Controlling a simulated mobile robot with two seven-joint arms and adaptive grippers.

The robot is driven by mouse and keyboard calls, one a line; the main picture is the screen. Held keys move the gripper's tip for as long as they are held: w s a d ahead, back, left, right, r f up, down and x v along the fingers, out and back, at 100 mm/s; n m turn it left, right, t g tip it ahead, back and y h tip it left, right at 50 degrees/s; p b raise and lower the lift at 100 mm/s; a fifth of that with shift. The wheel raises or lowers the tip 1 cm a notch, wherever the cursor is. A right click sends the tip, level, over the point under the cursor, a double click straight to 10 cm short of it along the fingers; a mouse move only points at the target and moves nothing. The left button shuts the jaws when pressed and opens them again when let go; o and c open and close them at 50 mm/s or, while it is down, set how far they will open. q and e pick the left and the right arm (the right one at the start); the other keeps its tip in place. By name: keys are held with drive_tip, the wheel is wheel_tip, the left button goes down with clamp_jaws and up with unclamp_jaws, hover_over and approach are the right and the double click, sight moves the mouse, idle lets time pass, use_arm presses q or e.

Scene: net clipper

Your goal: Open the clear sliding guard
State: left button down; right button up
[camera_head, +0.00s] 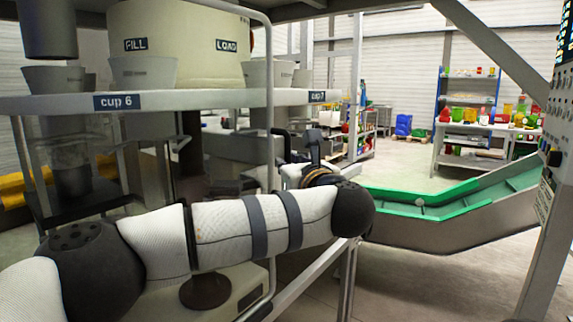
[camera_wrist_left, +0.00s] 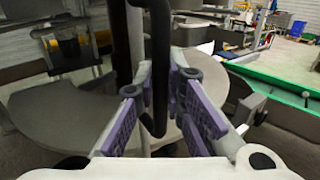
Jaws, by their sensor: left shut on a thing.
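The clear sliding guard shows as a grey rounded tube frame (camera_head: 269,90) in front of the filling machine; its clear pane is hard to make out. A black upright bar handle stands at the frame's right side, and it shows in the left wrist view (camera_wrist_left: 159,60). My left gripper (camera_head: 293,150) is at this handle, at the end of my white arm. In the left wrist view its purple-padded fingers (camera_wrist_left: 160,108) are on both sides of the black bar, shut on it. My wrist hides part of the gripper in the head view. My right gripper is not in view.
A shelf (camera_head: 180,99) labelled cup 6 and cup 7 carries grey cups and a cream hopper (camera_head: 180,42). A green-edged conveyor chute (camera_head: 440,205) stands to the right. A grey post (camera_head: 548,230) with a control panel is at the far right. Open floor lies behind the chute.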

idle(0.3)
use_arm(q)
drive_tip(key=c, duration=1.9)
unclamp_jaws()
drive_tip(key=shift+s, duration=0.1)
drive_tip(key=v, duration=1.2)
drive_tip(key=shift+d, duration=0.1)
